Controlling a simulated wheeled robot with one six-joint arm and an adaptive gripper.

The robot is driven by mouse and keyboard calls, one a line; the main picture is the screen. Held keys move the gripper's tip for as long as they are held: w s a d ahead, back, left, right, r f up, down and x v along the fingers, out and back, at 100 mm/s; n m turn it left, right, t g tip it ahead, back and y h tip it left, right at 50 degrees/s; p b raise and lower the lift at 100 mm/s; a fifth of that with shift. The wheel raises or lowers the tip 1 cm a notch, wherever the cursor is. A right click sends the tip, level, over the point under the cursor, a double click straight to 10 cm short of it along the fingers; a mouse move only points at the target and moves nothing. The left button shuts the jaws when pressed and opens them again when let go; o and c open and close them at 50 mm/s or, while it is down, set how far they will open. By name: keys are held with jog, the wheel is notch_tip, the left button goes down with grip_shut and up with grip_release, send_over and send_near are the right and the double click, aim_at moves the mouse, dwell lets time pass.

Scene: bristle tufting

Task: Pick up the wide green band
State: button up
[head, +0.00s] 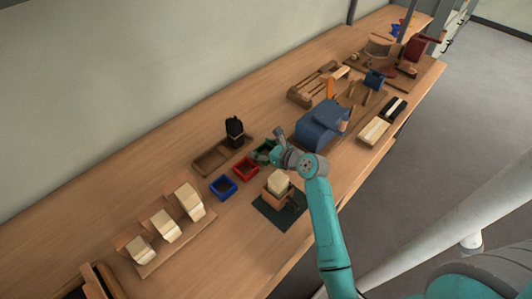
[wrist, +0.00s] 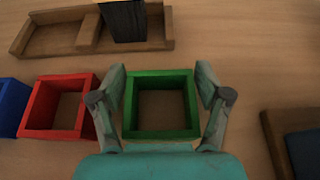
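The wide green band (wrist: 160,76) is a square, open-centred frame lying on the wooden table, seen in the middle of the wrist view. My gripper (wrist: 161,85) is open, with one finger on the left side of the band and one on its right. Small gaps seem to show between fingers and band; I cannot tell whether either touches. In the head view the green band (head: 263,148) is partly hidden by my gripper (head: 275,150).
A red band (wrist: 41,118) and a blue band (wrist: 10,105) lie left of the green one. A wooden tray (wrist: 60,35) with a black block (wrist: 124,20) is behind. A wooden edge with a dark blue part (wrist: 305,150) is at right. Block-topped fixture (head: 278,184) stands in front.

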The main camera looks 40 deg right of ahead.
jog(key=shift+c, duration=1.4)
